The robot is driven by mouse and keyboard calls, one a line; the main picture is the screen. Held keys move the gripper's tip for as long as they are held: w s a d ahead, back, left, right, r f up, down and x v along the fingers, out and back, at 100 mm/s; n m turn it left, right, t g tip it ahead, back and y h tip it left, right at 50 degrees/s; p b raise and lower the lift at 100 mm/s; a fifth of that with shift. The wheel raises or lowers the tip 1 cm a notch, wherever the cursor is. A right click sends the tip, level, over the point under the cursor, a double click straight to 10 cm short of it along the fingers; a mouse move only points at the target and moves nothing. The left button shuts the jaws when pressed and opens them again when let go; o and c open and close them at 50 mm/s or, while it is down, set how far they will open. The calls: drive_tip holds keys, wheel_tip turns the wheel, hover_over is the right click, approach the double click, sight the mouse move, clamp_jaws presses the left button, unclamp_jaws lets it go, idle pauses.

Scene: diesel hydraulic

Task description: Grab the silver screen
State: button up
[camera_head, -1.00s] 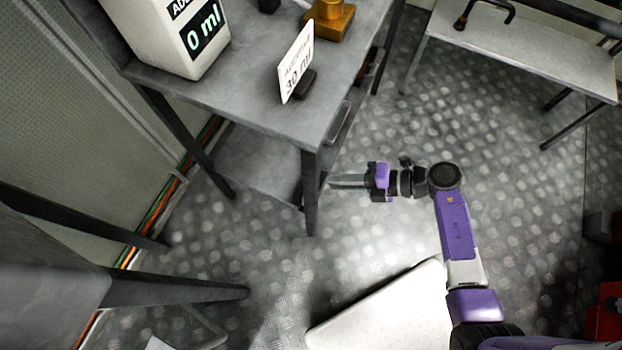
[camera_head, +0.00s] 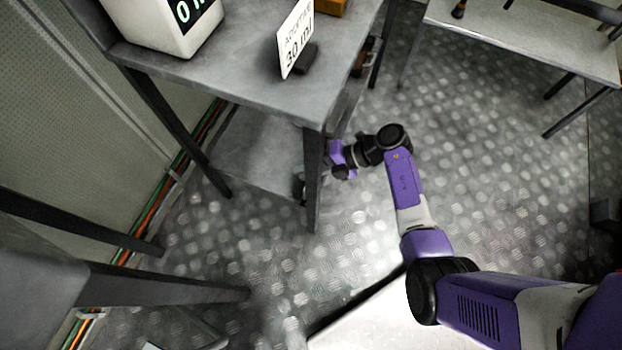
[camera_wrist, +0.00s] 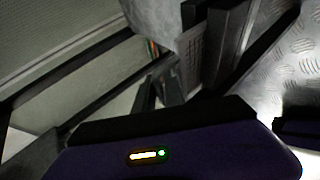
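I cannot make out a silver screen for certain. A grey, slotted or mesh-like panel (camera_wrist: 188,62) shows in the wrist view, just ahead of my gripper and beside dark upright bars; it may be the screen. My gripper (camera_head: 335,157) is at the front leg of the grey table (camera_head: 255,95), below the table top. In the head view its fingers are hidden behind the leg. In the wrist view the finger area (camera_wrist: 158,92) is dark, and I cannot tell whether the fingers are open or hold anything.
A lower shelf (camera_head: 255,150) lies beneath. Another table (camera_head: 525,40) stands at upper right. Patterned metal floor (camera_head: 470,150) is open between them.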

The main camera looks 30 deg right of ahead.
drive_tip(key=shift+w+a+f, duration=0.3)
drive_tip(key=shift+a+f, duration=0.05)
drive_tip(key=shift+a, duration=0.15)
clamp_jaws()
drive_tip(key=shift+r, duration=0.1)
